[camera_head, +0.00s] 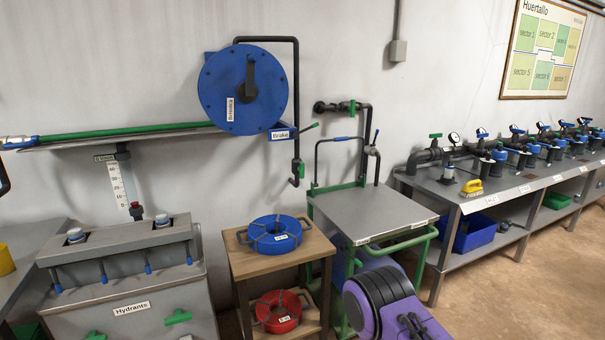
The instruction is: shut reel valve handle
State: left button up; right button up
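The hose reel (243,88) is a round blue disc on the wall at the upper left of centre, with a black crank arm on its face. A black pipe (296,85) runs from above the reel to the right and down its right side. At the pipe's lower end hangs a small dark valve with a green part (301,171), too small to tell its handle position. Neither of my grippers can be made out. A purple and dark part, apparently mine, shows at the bottom right.
A wooden stand (305,247) with blue and red coils is below the reel. A grey-topped green cart (370,215) stands to its right. A grey hydrant bench (130,290) is at the left. A long manifold bench (475,195) runs along the right wall; the floor before it is clear.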

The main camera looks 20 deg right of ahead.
aim_at(301, 168)
jog(key=k, duration=1.3)
jog(key=z, duration=0.6)
jog(key=i, duration=0.65)
jog(key=z, duration=0.55)
jog(key=i, duration=1)
jog(key=u, duration=0.35)
